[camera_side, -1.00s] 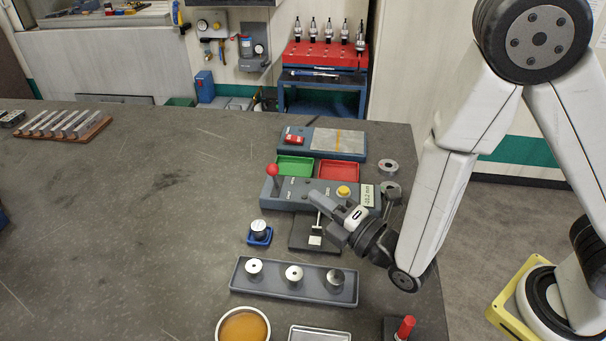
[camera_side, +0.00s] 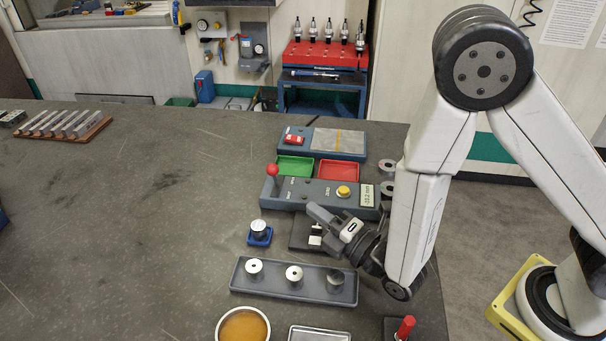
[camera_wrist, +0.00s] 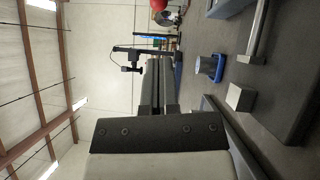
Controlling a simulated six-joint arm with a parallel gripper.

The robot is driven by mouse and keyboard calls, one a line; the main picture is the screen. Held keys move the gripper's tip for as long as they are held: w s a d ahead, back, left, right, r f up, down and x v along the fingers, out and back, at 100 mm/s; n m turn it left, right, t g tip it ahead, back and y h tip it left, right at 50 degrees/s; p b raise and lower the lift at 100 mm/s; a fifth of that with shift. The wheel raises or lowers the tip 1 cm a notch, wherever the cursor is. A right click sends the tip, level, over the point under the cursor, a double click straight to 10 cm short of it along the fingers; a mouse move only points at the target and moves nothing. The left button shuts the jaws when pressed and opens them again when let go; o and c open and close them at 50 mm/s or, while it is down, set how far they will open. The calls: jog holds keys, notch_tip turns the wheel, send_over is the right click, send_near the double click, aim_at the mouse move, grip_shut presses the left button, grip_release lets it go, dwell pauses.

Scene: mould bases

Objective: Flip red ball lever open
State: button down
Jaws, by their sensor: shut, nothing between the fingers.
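The red ball lever (camera_side: 272,171) stands upright at the left end of a grey-blue control box (camera_side: 310,194). The box also carries a yellow button (camera_side: 343,191) and a small display (camera_side: 367,195). My gripper (camera_side: 312,208) is shut and empty, to the right of and nearer than the lever, above a dark fixture plate (camera_side: 300,232). A clear gap separates it from the lever. In the wrist view the shut gripper (camera_wrist: 158,75) points away, and the red ball (camera_wrist: 158,5) shows at the top edge, partly cut off.
Green (camera_side: 295,165) and red (camera_side: 338,170) trays lie behind the box. A blue holder with a metal cylinder (camera_side: 259,230) stands left of the fixture. A grey tray (camera_side: 262,284) with three metal pieces lies in front. The table's left side is mostly clear.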

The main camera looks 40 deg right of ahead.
aim_at(275, 170)
jog(key=shift+x, duration=4.8)
jog(key=shift+w+d+r+m+g, duration=0.25)
jog(key=shift+d+r+m+g, duration=0.1)
jog(key=shift+m, duration=0.15)
jog(key=shift+w+d+r+m+g+h, duration=0.25)
jog(key=shift+w+d+r+m+h, duration=0.1)
jog(key=shift+m, duration=0.25)
jog(key=shift+w+d+r+m+g, duration=0.45)
jog(key=shift+w+d+m+g, duration=0.25)
jog(key=shift+m, duration=0.2)
jog(key=shift+w+d+r+m+g, duration=0.25)
jog(key=shift+w+d+m+g, duration=0.55)
jog(key=shift+m, duration=0.2)
jog(key=shift+w+d+f, duration=0.1)
jog(key=shift+w+d, duration=0.3)
jog(key=v, duration=1)
jog(key=shift+d+r, duration=0.2)
jog(key=shift+r, duration=0.05)
